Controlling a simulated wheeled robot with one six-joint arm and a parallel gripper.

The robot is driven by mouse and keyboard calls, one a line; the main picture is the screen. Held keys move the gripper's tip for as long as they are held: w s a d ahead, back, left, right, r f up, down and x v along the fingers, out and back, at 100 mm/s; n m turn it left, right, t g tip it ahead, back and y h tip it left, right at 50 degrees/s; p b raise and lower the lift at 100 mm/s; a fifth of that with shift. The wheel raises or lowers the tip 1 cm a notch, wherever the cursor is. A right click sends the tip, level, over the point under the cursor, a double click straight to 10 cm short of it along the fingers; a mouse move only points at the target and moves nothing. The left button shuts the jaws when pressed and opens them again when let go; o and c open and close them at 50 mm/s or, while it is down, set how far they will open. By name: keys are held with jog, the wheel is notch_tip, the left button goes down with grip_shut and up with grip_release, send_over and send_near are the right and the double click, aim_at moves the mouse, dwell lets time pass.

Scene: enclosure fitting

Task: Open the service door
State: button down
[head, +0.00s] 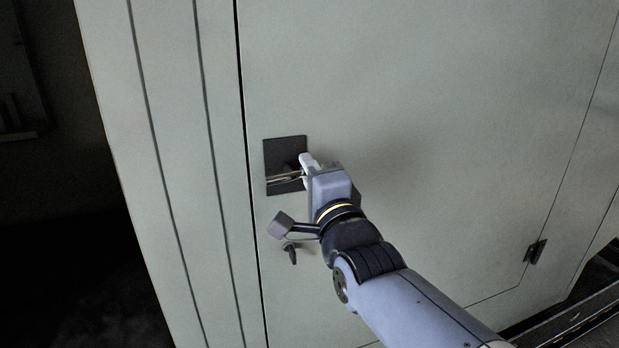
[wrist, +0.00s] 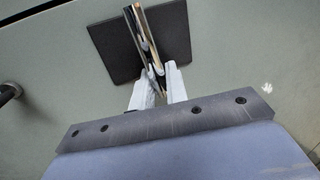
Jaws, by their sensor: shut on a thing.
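The service door (head: 420,130) is a large pale grey-green panel. Its left edge shows as a thin dark seam, and it looks flush with the frame. A dark square plate (head: 285,150) sits near that edge, with a slim metal handle (head: 284,178) across it. In the wrist view the handle (wrist: 142,32) runs over the dark plate (wrist: 110,48) down between my fingers. My gripper (head: 303,172) is shut on the handle's near end; its white fingers (wrist: 158,88) hide part of it.
A small dark knob (head: 292,255) stands out below the plate; it also seems to show at the wrist view's left edge (wrist: 8,92). A dark hinge (head: 535,251) is at the door's lower right. The grooved side panel (head: 170,150) lies left of the seam, with dark space beyond.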

dwell(0.4)
jog(key=c, duration=1.5)
grip_release()
jog(key=b+v, duration=0.1)
jog(key=v, duration=0.6)
jog(key=shift+s+b, duration=0.25)
jog(key=shift+b, duration=0.15)
